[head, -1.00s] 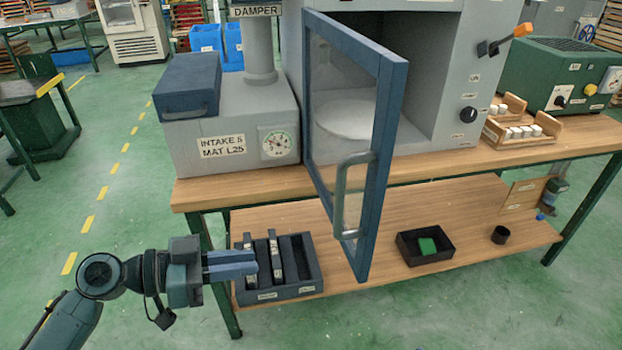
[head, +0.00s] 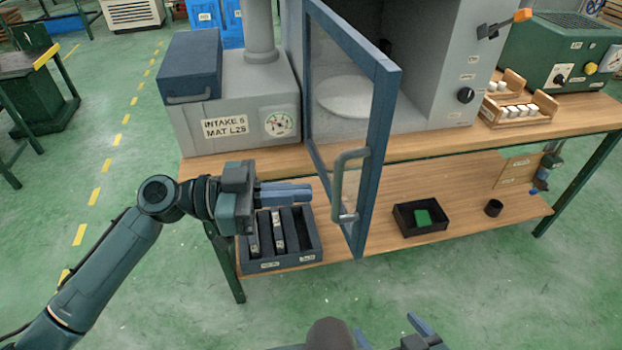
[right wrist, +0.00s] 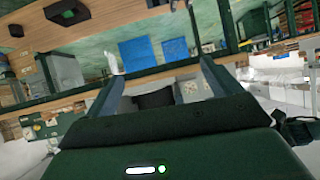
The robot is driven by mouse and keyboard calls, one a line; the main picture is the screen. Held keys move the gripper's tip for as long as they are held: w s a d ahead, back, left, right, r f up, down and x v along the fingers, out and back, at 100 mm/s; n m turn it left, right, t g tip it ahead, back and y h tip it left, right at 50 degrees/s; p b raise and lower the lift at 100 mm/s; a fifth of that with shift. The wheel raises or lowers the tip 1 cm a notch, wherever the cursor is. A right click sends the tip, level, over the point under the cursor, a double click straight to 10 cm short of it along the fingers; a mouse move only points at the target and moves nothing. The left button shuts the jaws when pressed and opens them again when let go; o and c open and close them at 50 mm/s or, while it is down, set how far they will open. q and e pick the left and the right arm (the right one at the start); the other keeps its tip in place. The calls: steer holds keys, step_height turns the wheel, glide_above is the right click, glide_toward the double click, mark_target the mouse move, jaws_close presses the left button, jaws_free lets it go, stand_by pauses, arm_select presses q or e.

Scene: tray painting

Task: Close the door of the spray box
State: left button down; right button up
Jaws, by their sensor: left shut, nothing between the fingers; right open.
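The spray box (head: 447,90) is a grey cabinet on the bench with a pale round turntable (head: 347,97) inside. Its blue-framed glass door (head: 374,160) stands wide open, swung out past the bench's front edge. A grey bar handle (head: 339,185) is on the door's outer side, near its free edge. My left gripper (head: 310,193) is shut and empty, left of the handle, with a small gap in the picture. My right gripper (head: 388,330) is open and empty at the bottom of the head view, below the door; its fingers also show in the right wrist view (right wrist: 158,85).
An intake unit (head: 240,105) stands left of the box. The lower shelf (head: 450,180) holds a slotted dark tray (head: 290,262) under my left gripper and a black bin (head: 420,231) with a green block. White-topped items sit in wooden racks (head: 520,122) at right.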

arm_select(q)
steer(key=shift+w+d+p, duration=0.2)
steer(key=shift+d+p, duration=0.2)
steer(key=shift+d, duration=1)
steer(key=shift+d, duration=0.15)
